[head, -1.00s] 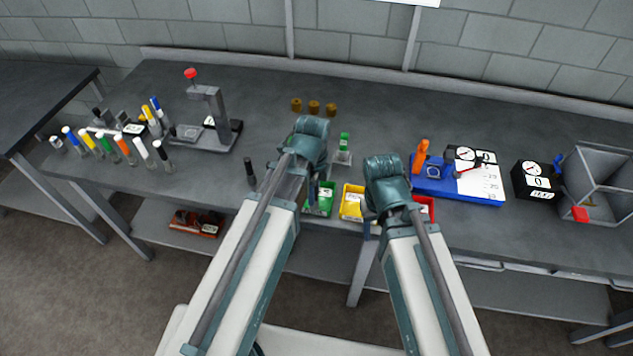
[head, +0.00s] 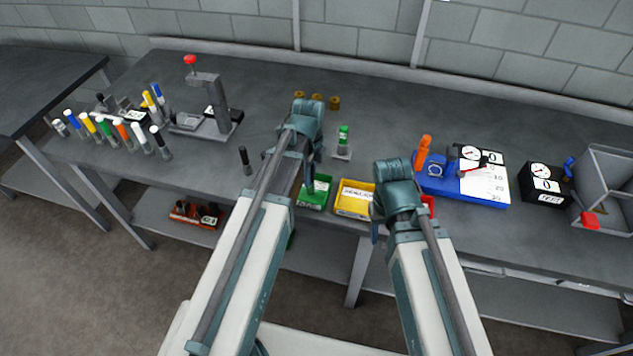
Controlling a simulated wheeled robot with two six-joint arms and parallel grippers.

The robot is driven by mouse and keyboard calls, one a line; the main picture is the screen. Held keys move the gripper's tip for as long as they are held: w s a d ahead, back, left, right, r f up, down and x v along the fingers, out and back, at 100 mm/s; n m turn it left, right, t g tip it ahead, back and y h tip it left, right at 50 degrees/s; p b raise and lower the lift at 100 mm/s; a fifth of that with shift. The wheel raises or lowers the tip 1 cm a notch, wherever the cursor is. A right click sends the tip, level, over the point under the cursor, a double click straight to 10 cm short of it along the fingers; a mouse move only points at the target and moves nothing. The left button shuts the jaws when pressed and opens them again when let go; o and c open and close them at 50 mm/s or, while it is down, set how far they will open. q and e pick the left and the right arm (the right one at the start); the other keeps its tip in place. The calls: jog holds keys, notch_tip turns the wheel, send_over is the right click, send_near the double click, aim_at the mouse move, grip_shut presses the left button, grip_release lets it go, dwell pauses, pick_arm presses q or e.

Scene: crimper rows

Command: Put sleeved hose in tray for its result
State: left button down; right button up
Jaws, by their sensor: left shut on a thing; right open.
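My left gripper (head: 308,176) is at the rear edge of the green tray (head: 314,203). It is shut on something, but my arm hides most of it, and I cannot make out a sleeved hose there. The yellow tray (head: 352,212) stands right of the green one, with a white label. A red tray (head: 430,204) is mostly hidden behind my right arm. My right gripper (head: 376,230) is open and points down near the bench's front edge beside the yellow tray; its fingers are partly hidden. A green-topped piece (head: 343,138) stands upright on a small pale base behind the trays.
Several colour-capped upright pieces (head: 117,134) stand in rows at the left. A grey press with a red knob (head: 207,100) is beside them. A dark upright piece (head: 246,161) is near the front edge. A blue gauge board (head: 465,182), black gauge box (head: 543,183) and grey bin (head: 605,180) stand right.

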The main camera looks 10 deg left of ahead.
pick_arm(q)
jog(key=shift+f, duration=0.15)
jog(key=shift+a, duration=0.25)
jog(key=shift+d+f, duration=0.1)
jog(key=shift+f, duration=0.1)
jog(key=c, duration=0.6)
grip_release()
jog(key=shift+r, duration=0.1)
jog(key=shift+c, duration=0.2)
